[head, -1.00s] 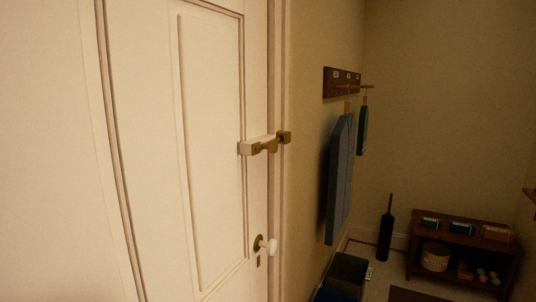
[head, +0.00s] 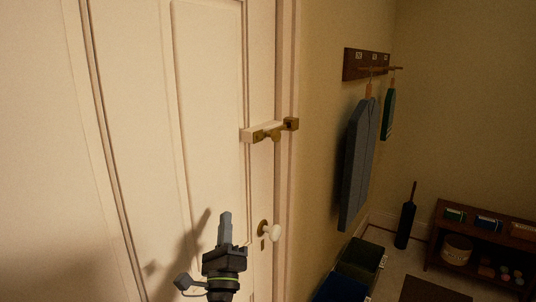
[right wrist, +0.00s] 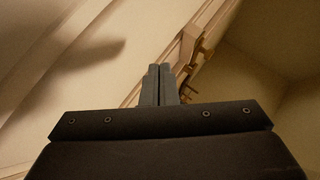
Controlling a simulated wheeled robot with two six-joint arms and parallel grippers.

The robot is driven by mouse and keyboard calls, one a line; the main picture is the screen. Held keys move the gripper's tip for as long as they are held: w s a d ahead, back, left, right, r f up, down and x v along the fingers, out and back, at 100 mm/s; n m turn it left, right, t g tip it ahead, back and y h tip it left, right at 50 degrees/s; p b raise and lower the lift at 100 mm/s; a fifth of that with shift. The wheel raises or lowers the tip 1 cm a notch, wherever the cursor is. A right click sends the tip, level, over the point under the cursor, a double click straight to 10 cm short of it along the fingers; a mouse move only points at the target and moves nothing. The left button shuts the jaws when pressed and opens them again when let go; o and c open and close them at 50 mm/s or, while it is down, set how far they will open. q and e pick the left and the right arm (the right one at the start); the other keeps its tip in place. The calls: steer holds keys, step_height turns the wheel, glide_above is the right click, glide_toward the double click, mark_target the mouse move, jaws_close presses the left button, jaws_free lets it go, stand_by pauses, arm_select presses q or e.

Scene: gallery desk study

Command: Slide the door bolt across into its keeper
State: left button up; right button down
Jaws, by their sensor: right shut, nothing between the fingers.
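The brass door bolt (head: 267,133) sits on a pale block (head: 248,133) at the door's right edge. Its brass keeper (head: 291,124) is on the frame to its right. In the head view the bolt appears to reach close to the keeper; I cannot tell if it is inside. My right gripper (head: 225,217) is shut and empty, below and left of the bolt, in front of the white door (head: 208,110). In the right wrist view its fingers (right wrist: 160,70) are together, with the bolt fitting (right wrist: 190,45) just beyond them, partly hidden. My left gripper is not in view.
Dark bins (head: 360,262) stand on the floor near a low shelf (head: 447,228).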

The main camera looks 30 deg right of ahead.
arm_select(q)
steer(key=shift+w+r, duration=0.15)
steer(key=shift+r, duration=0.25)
arm_select(e)
steer(key=s+d+r+m+g+h, duration=0.3)
steer(key=r+m+g+h, duration=0.3)
steer(key=m, duration=1)
step_height(320, 180, up, 2)
steer(key=g, duration=0.3)
steer(key=shift+d, duration=0.15)
arm_select(q)
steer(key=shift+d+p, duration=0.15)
steer(key=shift+p, duration=0.15)
arm_select(e)
steer(key=shift+s, duration=0.1)
